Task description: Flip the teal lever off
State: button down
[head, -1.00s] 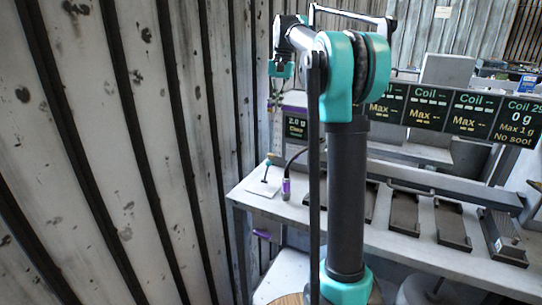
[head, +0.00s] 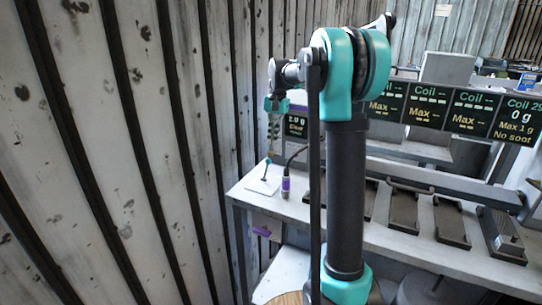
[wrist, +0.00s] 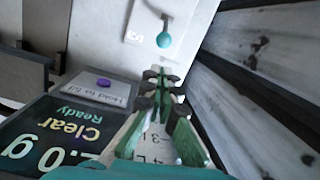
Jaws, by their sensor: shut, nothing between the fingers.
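The teal lever (wrist: 164,40) stands on a white plate in the wrist view, its round teal knob pointing toward the camera. In the head view the lever (head: 265,172) is small and rises from its plate (head: 258,187) at the bench's left end. My gripper (head: 271,150) hangs pointing down just above the lever's top. In the wrist view my gripper (wrist: 162,74) is shut and empty, with its fingertips just short of the knob in the picture. I cannot tell whether they touch it.
A display reading 2.0 g, Clear and Ready (wrist: 55,135) lies beside the fingers, with a purple button (wrist: 103,82) on a label. A ribbed wall (head: 120,150) runs close on the left. A purple-banded cylinder (head: 286,187) and dark trays (head: 405,210) stand on the bench.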

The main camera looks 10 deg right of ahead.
jog(key=f, duration=0.7)
jog(key=shift+s+a, duration=0.25)
jog(key=shift+a, duration=0.15)
jog(key=shift+s+a+r, duration=0.1)
jog(key=shift+s+r+t, duration=0.1)
jog(key=shift+s+t, duration=0.05)
jog(key=shift+t, duration=0.15)
jog(key=shift+s+a+r+h, duration=0.15)
jog(key=shift+a+h, duration=0.05)
jog(key=shift+h, duration=0.2)
jog(key=shift+s+a+r+t+h, duration=0.25)
jog(key=shift+s+t+h, duration=0.1)
jog(key=shift+t, duration=0.2)
jog(key=shift+s+a+r+t+h, duration=0.15)
jog(key=shift+s+a+t+h, duration=0.15)
jog(key=shift+t, duration=0.25)
jog(key=s+a+t+h, duration=0.1)
jog(key=s+t+h, duration=0.1)
jog(key=shift+s+a+r+t, duration=0.3)
jog(key=shift+a+r+t, duration=0.1)
jog(key=shift+s+a+f+t+h, duration=0.2)
jog(key=shift+s+a+t+h, duration=0.45)
jog(key=shift+s+t, duration=0.25)
jog(key=shift+s+a+f+t+h, duration=0.15)
jog(key=shift+s+a+t+h, duration=0.4)
jog(key=shift+s+t, duration=0.3)
